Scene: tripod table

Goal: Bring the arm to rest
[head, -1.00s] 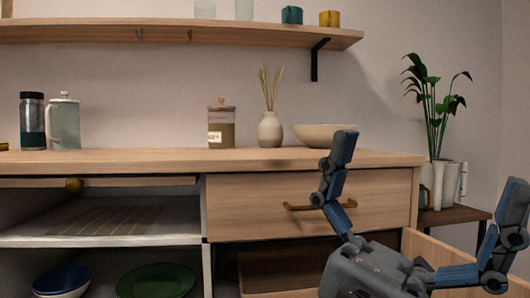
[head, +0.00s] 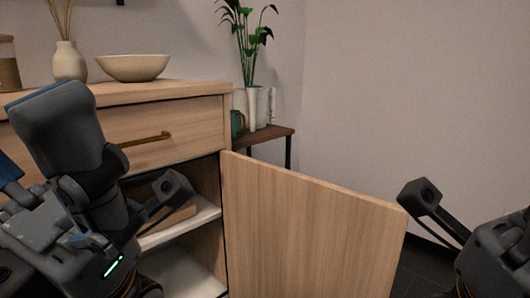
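My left gripper (head: 28,135) is large at the left edge, its dark blue-grey fingers raised in front of the wooden cabinet (head: 195,118). One finger stands broad and near; the other is partly cut off by the picture edge. They look spread apart with nothing seen between them. At the right edge my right gripper (head: 505,255) shows only its wrist body and a small stalk-mounted block; its fingers are out of view. No object is seen in either hand.
An open wooden cabinet door (head: 305,225) stands between my two arms. The drawer (head: 165,140) above looks closed. A cream bowl (head: 133,67) and a vase (head: 70,62) stand on the cabinet top. A plant (head: 250,50) is on a small side table (head: 270,135).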

